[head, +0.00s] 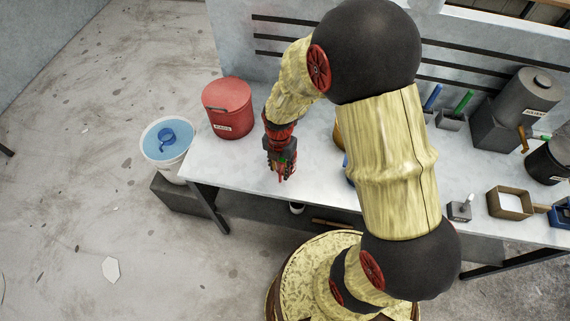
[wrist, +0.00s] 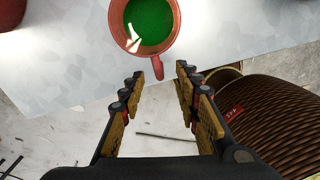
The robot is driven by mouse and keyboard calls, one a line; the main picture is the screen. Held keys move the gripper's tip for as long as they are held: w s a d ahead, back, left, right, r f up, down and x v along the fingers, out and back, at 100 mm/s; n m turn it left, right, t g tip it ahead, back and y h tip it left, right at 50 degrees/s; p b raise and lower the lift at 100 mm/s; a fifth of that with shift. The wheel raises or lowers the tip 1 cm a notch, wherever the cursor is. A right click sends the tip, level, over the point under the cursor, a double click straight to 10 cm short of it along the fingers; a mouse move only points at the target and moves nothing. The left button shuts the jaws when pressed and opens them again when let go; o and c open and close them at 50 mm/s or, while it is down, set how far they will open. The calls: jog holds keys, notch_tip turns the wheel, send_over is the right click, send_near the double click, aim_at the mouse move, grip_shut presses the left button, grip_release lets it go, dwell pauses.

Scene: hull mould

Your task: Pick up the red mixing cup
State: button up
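The red mixing cup (wrist: 171,50) is seen from above in the wrist view, holding green contents. It stands on the white bench top (wrist: 235,28). Its short handle (wrist: 157,67) points down the picture toward my gripper (wrist: 159,80). My gripper is open, with its two fingers apart. The handle's end shows in the gap between the fingertips; I cannot tell whether they are level with it. No contact is visible. In the head view my gripper (head: 281,168) is low over the bench's left part and hides most of the cup.
A red lidded bin (head: 228,108) stands on the bench left of my gripper. A white bucket (head: 178,168) with blue liquid and a blue cup (head: 168,136) is beyond the bench's left end. A cardboard box (head: 510,203) and grey dispenser (head: 528,92) stand at right.

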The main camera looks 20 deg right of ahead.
jog(key=f, duration=0.3)
jog(key=f+b, duration=0.1)
jog(key=f, duration=0.2)
jog(key=shift+a+f, duration=0.2)
jog(key=shift+f, duration=0.05)
jog(key=shift+c, duration=0.9)
grip_shut()
